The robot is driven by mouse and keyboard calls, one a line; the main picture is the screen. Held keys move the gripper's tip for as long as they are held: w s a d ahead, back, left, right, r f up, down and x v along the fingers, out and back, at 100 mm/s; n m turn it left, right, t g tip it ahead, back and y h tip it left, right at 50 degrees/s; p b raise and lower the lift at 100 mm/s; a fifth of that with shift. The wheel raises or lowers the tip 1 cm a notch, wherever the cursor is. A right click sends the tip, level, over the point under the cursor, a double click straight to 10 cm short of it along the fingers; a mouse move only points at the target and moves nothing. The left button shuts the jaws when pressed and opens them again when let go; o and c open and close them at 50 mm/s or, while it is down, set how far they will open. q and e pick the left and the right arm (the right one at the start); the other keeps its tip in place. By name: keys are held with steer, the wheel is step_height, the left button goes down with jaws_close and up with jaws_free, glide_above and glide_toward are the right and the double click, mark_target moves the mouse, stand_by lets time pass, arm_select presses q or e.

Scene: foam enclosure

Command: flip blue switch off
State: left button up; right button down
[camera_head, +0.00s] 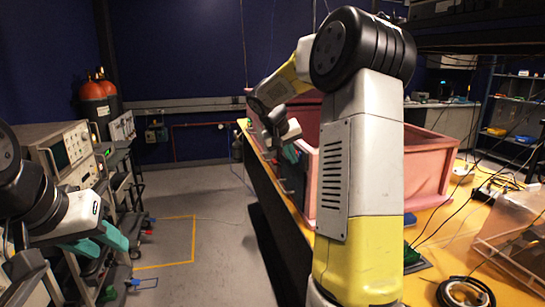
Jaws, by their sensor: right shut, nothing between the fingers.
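I cannot make out the blue switch in this view. My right arm crosses the middle of the picture and reaches over the far part of the bench. My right gripper (290,153) is small and partly turned away; its teal fingers are shut and empty, beside the pink foam enclosure's near left corner. What lies just behind and below its fingers is hidden or too dark to tell. My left gripper (97,243) is at the lower left, in front of the instrument racks; its two teal fingers appear apart, with nothing seen between them.
The pink foam enclosure (425,160) stands on the yellow-topped bench (427,282), partly behind my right arm. A coiled black cable (466,293) and a clear bin (515,235) lie at the right. Instruments (62,150) line the left.

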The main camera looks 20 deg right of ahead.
steer(key=shift+d+f+h, duration=0.1)
steer(key=shift+d+h, duration=0.1)
steer(key=shift+h, duration=0.1)
steer(key=shift+r, duration=0.85)
